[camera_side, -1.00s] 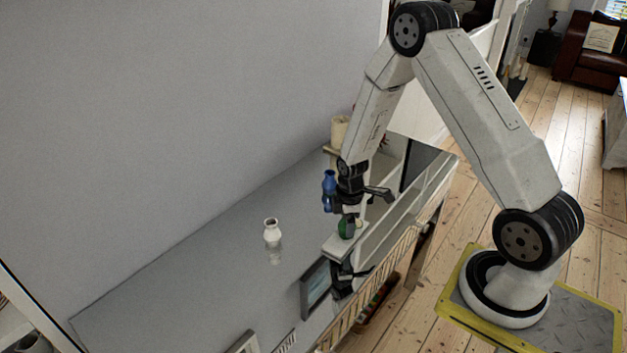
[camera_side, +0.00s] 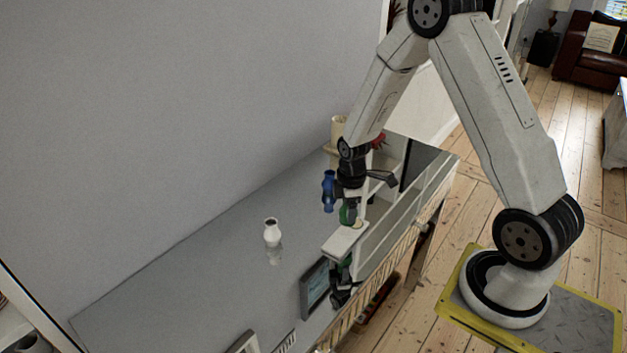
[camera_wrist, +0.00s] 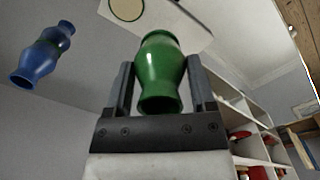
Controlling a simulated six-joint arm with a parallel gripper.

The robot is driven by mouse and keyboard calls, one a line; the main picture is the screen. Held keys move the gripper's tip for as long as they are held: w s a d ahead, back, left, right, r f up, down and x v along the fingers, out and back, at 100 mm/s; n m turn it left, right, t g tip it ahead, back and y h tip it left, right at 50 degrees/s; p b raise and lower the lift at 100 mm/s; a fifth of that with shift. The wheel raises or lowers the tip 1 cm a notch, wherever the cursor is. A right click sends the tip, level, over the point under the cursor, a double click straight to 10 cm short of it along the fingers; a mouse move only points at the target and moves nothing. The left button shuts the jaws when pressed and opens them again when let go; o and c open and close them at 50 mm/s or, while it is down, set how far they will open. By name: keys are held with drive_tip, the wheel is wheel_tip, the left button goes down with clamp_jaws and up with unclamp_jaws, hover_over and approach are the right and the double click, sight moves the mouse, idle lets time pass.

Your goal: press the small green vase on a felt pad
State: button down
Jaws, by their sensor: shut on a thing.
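My gripper (camera_side: 352,195) is shut on the small green vase (camera_side: 348,213) and holds it just above a small white slab (camera_side: 340,243). In the wrist view my gripper (camera_wrist: 160,88) has one finger on each side of the green vase (camera_wrist: 160,72). The white slab shows at the top of that view (camera_wrist: 165,14), with a pale tan round pad (camera_wrist: 127,9) on it. The vase appears apart from the pad.
A blue vase (camera_side: 328,190) stands close to the left of my gripper; it also shows in the wrist view (camera_wrist: 42,55). A white vase (camera_side: 272,232) stands on the glossy grey top (camera_side: 200,275), which mirrors things. A cream candle (camera_side: 338,130) is behind. The left part is clear.

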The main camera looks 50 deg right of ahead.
drive_tip(key=shift+r, duration=1.1)
